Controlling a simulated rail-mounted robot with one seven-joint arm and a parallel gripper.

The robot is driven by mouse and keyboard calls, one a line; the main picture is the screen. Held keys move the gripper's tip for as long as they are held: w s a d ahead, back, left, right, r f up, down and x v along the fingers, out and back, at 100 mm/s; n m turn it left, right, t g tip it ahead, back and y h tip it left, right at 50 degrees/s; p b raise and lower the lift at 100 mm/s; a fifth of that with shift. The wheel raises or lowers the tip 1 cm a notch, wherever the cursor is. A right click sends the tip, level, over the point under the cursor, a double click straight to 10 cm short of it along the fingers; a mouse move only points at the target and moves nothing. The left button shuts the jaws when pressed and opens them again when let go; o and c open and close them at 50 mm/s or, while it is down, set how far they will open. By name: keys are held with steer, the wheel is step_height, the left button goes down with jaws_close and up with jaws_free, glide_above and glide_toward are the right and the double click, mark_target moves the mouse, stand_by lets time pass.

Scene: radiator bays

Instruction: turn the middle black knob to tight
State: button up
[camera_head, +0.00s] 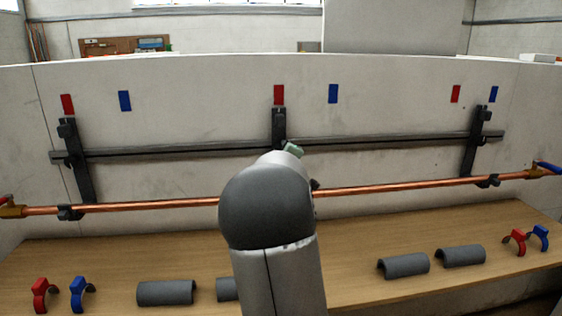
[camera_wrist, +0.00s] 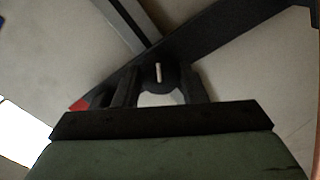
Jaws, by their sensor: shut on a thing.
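The middle black knob (camera_wrist: 152,77) shows in the wrist view, round and dark with a white pointer line that stands nearly upright in the picture. My gripper (camera_wrist: 160,84) has one dark finger on each side of it and is shut on it. In the head view my arm covers the knob and most of my gripper; only a small greenish part of the gripper shows beside the middle dark bracket (camera_head: 279,122).
A dark rail (camera_head: 180,150) runs along the pale wall, with a copper pipe (camera_head: 400,188) below it. Red and blue tags mark the wall. Grey half-shells (camera_head: 166,292) and red and blue clips (camera_head: 78,294) lie on the wooden bench (camera_head: 365,232).

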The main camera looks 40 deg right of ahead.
steer(key=shift+m+b, duration=1.2)
steer(key=shift+m, duration=2.6)
steer(key=o, duration=1)
steer(key=b+v, duration=0.2)
steer(key=v, duration=1.5)
steer(key=shift+s, duration=0.15)
